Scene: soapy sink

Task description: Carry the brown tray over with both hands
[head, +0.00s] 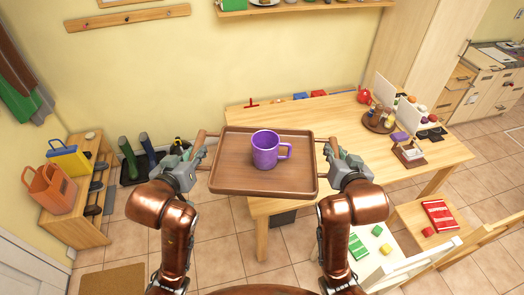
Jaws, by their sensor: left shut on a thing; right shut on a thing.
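The brown tray (225,176) is in the middle of the head view, held up in front of me, and looks about level. A purple mug (265,150) stands upright on it with its handle to the right. My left gripper (196,153) is shut on the tray's left handle. My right gripper (335,153) is shut on the tray's right handle. The fingers partly hide both handles.
A wooden table (335,115) lies beyond and right of the tray, its left part bare. A round tray of small things (380,121) and a brown stand (408,153) are on its right. Chairs (425,215) stand at the near right. A bench with bags (85,210) is at left.

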